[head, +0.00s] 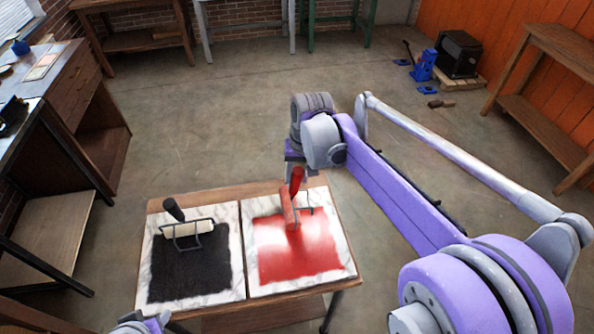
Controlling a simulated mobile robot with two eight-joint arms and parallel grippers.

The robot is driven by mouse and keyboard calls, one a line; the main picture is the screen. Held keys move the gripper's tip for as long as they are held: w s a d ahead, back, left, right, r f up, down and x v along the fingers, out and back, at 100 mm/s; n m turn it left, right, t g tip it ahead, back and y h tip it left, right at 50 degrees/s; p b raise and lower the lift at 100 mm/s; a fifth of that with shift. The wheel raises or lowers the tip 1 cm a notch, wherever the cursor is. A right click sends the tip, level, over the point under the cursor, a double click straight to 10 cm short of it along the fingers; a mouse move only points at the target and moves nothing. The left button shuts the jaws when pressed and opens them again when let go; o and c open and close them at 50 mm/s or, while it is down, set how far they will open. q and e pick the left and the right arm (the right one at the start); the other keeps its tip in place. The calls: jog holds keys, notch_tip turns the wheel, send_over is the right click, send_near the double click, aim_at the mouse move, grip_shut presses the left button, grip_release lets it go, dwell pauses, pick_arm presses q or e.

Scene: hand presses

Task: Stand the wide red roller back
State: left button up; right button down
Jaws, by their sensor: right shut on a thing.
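The red roller (289,209) is over the upper part of the red-inked slab (345,262), on the right of the small wooden table. Its red handle (296,181) points up, and its thin wire frame shows on the right. I cannot tell whether the roller touches the ink. My right gripper (297,170) is at the top of the handle and shut on it; its fingers are mostly hidden by the wrist and handle. Only a small piece of my left arm shows at the bottom edge; its gripper is out of view.
A pale roller (188,229) with a black handle lies on the black-inked slab (238,262) at the left. Wooden benches (85,73) stand at the left and back. A black box on a pallet (468,80) and blue tools stand at the back right.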

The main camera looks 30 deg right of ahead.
jog(key=shift+f, duration=0.45)
dwell(0.4)
jog(key=shift+c, duration=2)
grip_release()
jog(key=shift+o, duration=0.2)
jog(key=o, duration=0.4)
jog(key=shift+c, duration=0.2)
